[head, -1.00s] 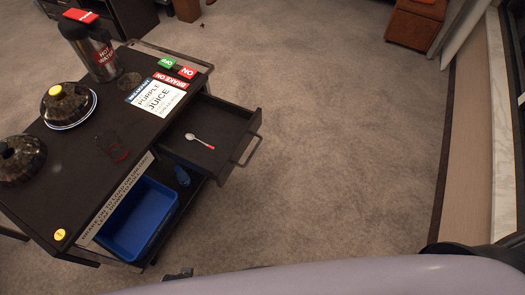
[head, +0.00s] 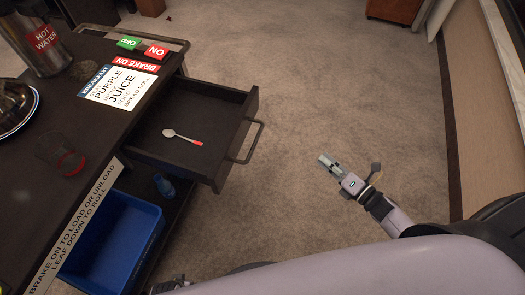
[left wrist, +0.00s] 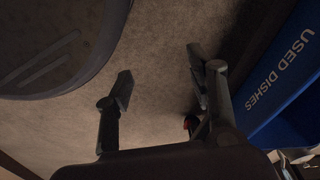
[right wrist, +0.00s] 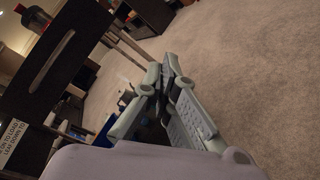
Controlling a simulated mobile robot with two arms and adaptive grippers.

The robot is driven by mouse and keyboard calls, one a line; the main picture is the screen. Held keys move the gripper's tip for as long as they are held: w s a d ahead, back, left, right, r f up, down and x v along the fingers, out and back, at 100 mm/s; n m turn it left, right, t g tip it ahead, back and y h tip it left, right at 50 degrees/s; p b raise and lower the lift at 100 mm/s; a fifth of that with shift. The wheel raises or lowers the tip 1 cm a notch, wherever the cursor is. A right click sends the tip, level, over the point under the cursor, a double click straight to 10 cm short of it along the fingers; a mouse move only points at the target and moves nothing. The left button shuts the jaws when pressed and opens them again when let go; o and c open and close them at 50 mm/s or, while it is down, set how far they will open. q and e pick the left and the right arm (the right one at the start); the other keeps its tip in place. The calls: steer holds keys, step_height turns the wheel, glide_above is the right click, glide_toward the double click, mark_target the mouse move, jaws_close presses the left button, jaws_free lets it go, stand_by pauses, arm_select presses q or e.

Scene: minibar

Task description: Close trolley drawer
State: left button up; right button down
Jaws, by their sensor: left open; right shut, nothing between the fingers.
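The trolley drawer (head: 215,163) stands pulled out from the dark trolley (head: 140,122), with its bar handle (head: 246,142) on the outer right side. A spoon with a red handle end (head: 183,137) lies inside it. My right gripper (head: 326,161) is shut and empty, to the right of the handle and apart from it. It also shows shut in the right wrist view (right wrist: 166,75). My left gripper (left wrist: 160,85) is open and empty, near the blue bin in the left wrist view. In the head view only a small dark part at the bottom edge may be of it.
A blue bin (head: 110,243) sits on the shelf below the drawer; it reads "USED DISHES" in the left wrist view (left wrist: 282,75). Carpet (head: 330,80) to the right is clear.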

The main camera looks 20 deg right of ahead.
arm_select(q)
steer(key=w+f+b, duration=0.1)
steer(key=w+b, duration=0.3)
steer(key=b, duration=0.2)
arm_select(e)
steer(key=s+a+r+n+g+y, duration=0.2)
steer(key=a+r+n+g+y, duration=0.5)
steer(key=n, duration=1.1)
arm_select(q)
steer(key=s+f+p, duration=0.2)
steer(key=s+f, duration=0.1)
steer(key=f, duration=0.2)
steer(key=shift+s+a+f, duration=0.15)
steer(key=shift+s+f, duration=0.05)
arm_select(e)
steer(key=w+a+r+t+y, duration=0.2)
steer(key=w+a+r+t, duration=0.1)
steer(key=w+a, duration=0.4)
steer(key=a, duration=0.3)
steer(key=shift+w+a+r+y, duration=0.15)
steer(key=shift+w+r+y, duration=0.1)
steer(key=shift+y, duration=0.15)
